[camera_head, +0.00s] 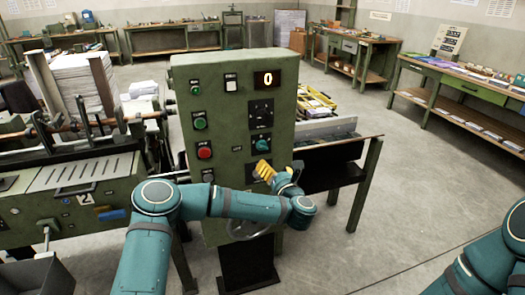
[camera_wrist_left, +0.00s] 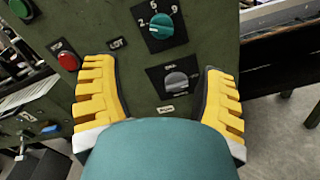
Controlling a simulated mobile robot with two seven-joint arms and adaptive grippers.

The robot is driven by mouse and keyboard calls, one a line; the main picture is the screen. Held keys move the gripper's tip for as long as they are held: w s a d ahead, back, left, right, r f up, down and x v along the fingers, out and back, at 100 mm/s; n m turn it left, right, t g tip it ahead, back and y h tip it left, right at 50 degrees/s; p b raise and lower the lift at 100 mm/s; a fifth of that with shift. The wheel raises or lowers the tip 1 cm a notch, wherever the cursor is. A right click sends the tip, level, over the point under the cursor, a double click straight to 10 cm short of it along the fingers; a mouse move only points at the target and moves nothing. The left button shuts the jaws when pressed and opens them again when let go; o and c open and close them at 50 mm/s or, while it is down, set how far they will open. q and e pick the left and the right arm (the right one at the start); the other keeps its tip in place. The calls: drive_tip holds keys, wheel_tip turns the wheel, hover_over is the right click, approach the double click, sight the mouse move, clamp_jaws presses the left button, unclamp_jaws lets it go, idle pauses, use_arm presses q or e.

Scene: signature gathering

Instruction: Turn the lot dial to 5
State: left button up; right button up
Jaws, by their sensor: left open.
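The lot dial is a teal knob (camera_head: 262,145) on a black plate on the green control panel (camera_head: 220,115). In the left wrist view the teal dial (camera_wrist_left: 160,26) is near the top, with numbers around it and a small "LOT" label to its lower left. I cannot tell exactly which number it points to. My left gripper (camera_head: 265,170) is just below the teal dial in the head view. In the left wrist view its yellow fingers (camera_wrist_left: 160,72) are spread wide and empty, either side of a grey knob (camera_wrist_left: 176,80) below the teal dial. My right gripper is out of view.
Another black dial (camera_head: 261,112) sits above the teal one. A green button (camera_head: 200,123) and a red button (camera_head: 204,152) are to the left. A handwheel (camera_head: 248,228) is below my left arm. The right-hand floor is clear.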

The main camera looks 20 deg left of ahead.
sight(263, 149)
use_arm(q)
drive_tip(key=b+x, duration=0.1)
drive_tip(key=x, duration=1.1)
drive_tip(key=c, duration=1.2)
